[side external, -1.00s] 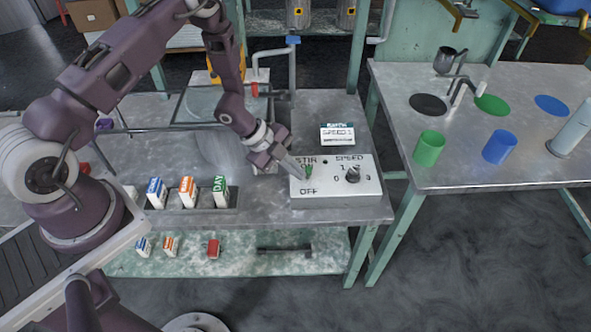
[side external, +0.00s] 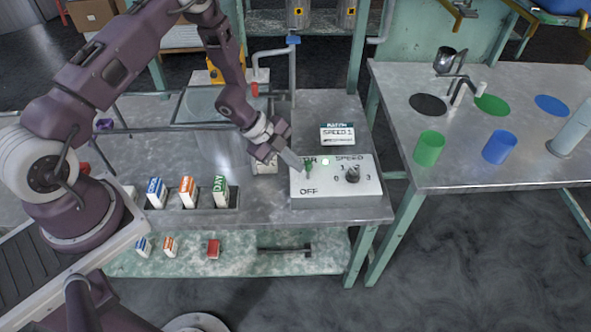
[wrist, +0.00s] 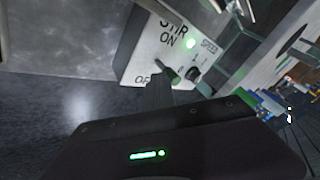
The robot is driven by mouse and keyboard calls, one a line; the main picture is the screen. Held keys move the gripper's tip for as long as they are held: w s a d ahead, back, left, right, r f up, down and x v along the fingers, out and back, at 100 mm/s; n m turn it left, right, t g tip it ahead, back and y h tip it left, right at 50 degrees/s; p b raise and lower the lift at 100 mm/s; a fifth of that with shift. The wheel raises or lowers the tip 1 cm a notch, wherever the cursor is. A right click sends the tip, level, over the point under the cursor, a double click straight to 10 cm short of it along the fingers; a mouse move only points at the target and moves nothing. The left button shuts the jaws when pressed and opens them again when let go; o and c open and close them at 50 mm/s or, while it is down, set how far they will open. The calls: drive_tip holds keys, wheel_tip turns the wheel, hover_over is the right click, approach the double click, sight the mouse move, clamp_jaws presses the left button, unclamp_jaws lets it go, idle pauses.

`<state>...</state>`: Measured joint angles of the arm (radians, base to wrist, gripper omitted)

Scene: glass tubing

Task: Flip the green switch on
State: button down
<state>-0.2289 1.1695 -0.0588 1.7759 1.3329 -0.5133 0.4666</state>
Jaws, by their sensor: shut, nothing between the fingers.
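The green switch (side external: 309,167) is on the left part of a white control box, between the STIR ON and OFF labels. It also shows in the wrist view (wrist: 174,76), tilted toward the ON side as far as I can tell. A small indicator light (side external: 325,161) beside it glows bright green, clear in the wrist view (wrist: 190,43). My gripper (side external: 299,168) is shut and empty, its fingertips just left of the switch. Whether the fingertips touch the switch I cannot tell. My fingers cover part of the STIR ON label in the side view.
The control box (side external: 348,192) also carries a black SPEED knob (side external: 352,174). A small SPEED 1 sign (side external: 338,134) stands behind it. Several small cartons (side external: 188,191) stand in a rack to the left. A second table with cups (side external: 500,147) is at the right.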

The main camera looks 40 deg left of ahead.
drive_tip(key=shift+w+a, duration=0.25)
drive_tip(key=shift+w, duration=0.05)
drive_tip(key=shift+s+d+f, duration=0.3)
drive_tip(key=shift+s+d, duration=0.2)
drive_tip(key=shift+s, duration=0.05)
drive_tip(key=shift+s, duration=0.15)
drive_tip(key=s+a+r, duration=0.4)
drive_tip(key=a+r, duration=0.3)
drive_tip(key=a, duration=0.1)
drive_tip(key=shift+a, duration=0.35)
